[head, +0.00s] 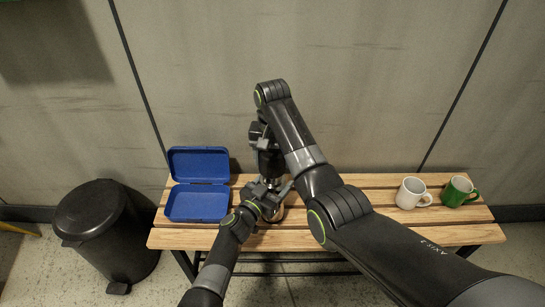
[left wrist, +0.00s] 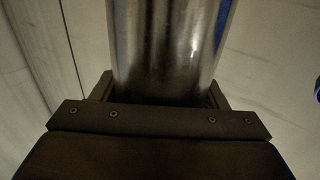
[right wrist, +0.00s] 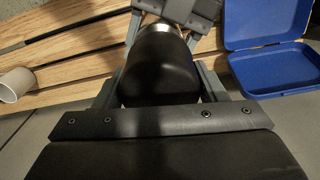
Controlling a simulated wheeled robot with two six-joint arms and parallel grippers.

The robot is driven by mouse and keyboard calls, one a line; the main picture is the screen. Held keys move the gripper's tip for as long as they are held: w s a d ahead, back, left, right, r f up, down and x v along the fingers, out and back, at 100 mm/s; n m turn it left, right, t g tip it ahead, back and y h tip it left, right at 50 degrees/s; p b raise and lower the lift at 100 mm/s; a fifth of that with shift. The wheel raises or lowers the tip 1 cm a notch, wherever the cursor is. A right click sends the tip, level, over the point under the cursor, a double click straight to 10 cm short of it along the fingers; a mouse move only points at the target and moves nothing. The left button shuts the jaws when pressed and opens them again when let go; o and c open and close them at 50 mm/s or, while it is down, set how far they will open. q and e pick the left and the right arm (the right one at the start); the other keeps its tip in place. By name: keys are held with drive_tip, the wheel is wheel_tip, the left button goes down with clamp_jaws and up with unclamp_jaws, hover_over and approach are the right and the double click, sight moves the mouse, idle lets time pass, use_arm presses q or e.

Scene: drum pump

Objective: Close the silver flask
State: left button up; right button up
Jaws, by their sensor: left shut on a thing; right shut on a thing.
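The silver flask (left wrist: 168,45) fills the upper middle of the left wrist view as a shiny metal cylinder. My left gripper (head: 272,191) is shut around its body above the bench. In the right wrist view a thin silver band of the flask (right wrist: 156,31) shows just beyond the black lid (right wrist: 160,68). My right gripper (right wrist: 160,88) is shut on this lid from above, its fingers on either side. The lid and flask are in line; whether the lid is fully seated cannot be told. In the head view my right gripper (head: 269,168) and arm hide much of both.
A slatted wooden bench (head: 335,238) stands against the wall. An open blue lunch box (head: 198,205) is on its left part. A white mug (head: 410,192) and a green mug (head: 459,190) stand at the right. A black bin (head: 95,215) stands left of the bench.

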drive_tip(key=shift+f, duration=0.85)
drive_tip(key=shift+f, duration=0.55)
use_arm(q)
drive_tip(key=c, duration=0.5)
use_arm(e)
drive_tip(key=m, duration=0.5)
drive_tip(key=shift+m, duration=0.3)
drive_tip(key=m, duration=1.1)
drive_tip(key=shift+s, duration=0.1)
drive_tip(key=m, duration=1)
